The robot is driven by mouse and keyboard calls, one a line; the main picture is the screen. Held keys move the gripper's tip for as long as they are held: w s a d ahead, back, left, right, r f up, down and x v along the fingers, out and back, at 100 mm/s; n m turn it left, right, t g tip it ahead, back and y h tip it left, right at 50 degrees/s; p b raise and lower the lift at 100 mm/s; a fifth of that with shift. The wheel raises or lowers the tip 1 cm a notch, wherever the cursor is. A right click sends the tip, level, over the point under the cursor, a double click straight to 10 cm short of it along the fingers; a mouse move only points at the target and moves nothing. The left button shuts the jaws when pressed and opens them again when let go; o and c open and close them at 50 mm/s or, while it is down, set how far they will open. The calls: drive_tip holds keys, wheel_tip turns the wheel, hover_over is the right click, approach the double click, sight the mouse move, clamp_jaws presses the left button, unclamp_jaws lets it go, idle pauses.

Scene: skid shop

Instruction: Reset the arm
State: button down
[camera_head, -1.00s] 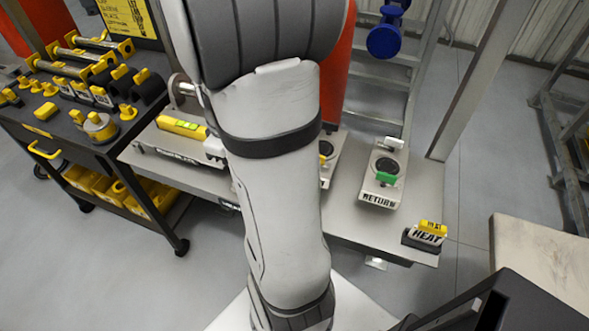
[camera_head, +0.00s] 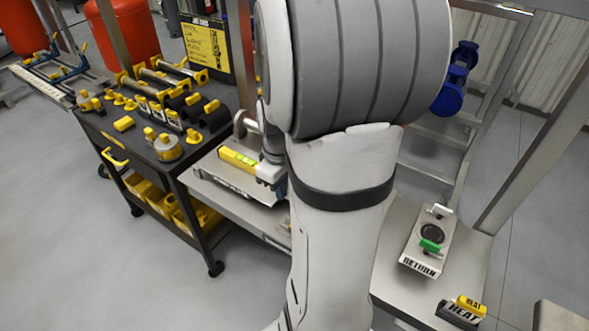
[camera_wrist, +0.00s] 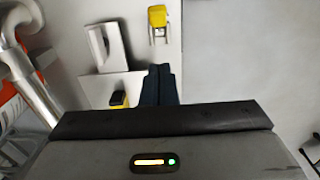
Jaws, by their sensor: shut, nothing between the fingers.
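My arm (camera_head: 345,235) rises through the middle of the head view and hides part of the grey bench behind it. In the wrist view my gripper (camera_wrist: 158,72) shows as two dark fingers lying together, with nothing between them. The fingers are over a pale surface, near a small yellow-and-black piece (camera_wrist: 118,99) to their left. A yellow-topped piece (camera_wrist: 158,22) and a white block with a handle (camera_wrist: 105,46) lie farther up. I cannot tell whether the fingers touch anything.
A black cart (camera_head: 190,155) with yellow parts stands left of the grey bench (camera_head: 384,268). On the bench are a yellow level (camera_head: 238,160), a RETURN fixture (camera_head: 428,243) and a HEAT block (camera_head: 462,311). Floor is open at front left.

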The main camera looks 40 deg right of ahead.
drive_tip(key=s+a+r+m+t, duration=0.1)
drive_tip(key=s+a+r+m, duration=0.1)
drive_tip(key=a, duration=0.5)
drive_tip(key=s+a+r+m+t, duration=0.1)
drive_tip(key=s+a+r+m, duration=0.1)
drive_tip(key=s+a+r, duration=0.2)
drive_tip(key=shift+s+a+r+t, duration=0.25)
drive_tip(key=shift+a+r+t, duration=0.05)
drive_tip(key=shift+a+r, duration=1.3)
